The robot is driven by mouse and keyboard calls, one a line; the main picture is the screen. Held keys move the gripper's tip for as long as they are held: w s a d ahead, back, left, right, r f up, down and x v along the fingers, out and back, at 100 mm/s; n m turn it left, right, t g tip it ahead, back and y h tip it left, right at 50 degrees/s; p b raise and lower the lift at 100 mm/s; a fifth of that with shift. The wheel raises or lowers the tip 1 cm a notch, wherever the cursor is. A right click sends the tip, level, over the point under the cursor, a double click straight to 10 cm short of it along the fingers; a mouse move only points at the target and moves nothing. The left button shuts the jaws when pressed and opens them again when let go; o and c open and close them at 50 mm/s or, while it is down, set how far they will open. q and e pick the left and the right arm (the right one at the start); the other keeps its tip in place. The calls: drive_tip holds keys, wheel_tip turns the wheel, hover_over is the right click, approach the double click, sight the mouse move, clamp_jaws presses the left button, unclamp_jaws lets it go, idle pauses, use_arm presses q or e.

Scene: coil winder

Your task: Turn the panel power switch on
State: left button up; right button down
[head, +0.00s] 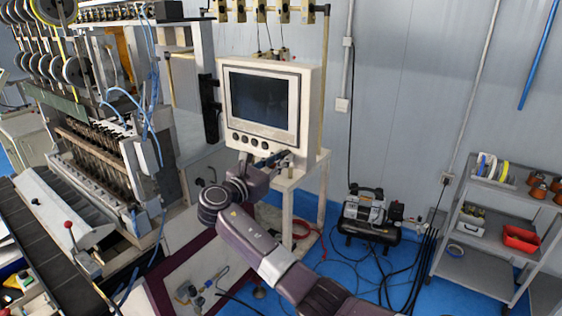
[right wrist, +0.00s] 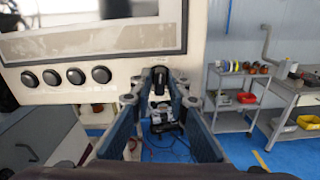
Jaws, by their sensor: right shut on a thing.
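The cream control panel (head: 309,98) carries a dark screen and a row of black round buttons (right wrist: 76,76). The black panel power switch (right wrist: 159,75) sits right of the buttons at the panel's lower edge in the right wrist view. My right gripper (head: 281,157) reaches the panel's lower right corner. In the right wrist view, the blue-grey fingers of my right gripper (right wrist: 159,88) close in on both sides of the switch and are shut on it. The switch's on or off position cannot be told. My left gripper is not in view.
The coil winding machine (head: 98,150) fills the left. An air compressor (head: 368,213) with hoses stands on the blue floor behind my right arm. A grey shelf cart (head: 478,235) with a red bin (head: 521,237) stands at the right.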

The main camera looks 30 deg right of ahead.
drive_tip(key=shift+s+f+m+b, duration=0.1)
drive_tip(key=shift+m+b, duration=3.7)
drive_tip(key=shift+m, duration=0.4)
drive_tip(key=shift+s+f+m+b, duration=0.1)
drive_tip(key=shift+m+b, duration=3.65)
drive_tip(key=shift+m, duration=0.45)
drive_tip(key=c, duration=2)
unclamp_jaws()
drive_tip(key=shift+d+r, duration=0.1)
drive_tip(key=v, duration=1.2)
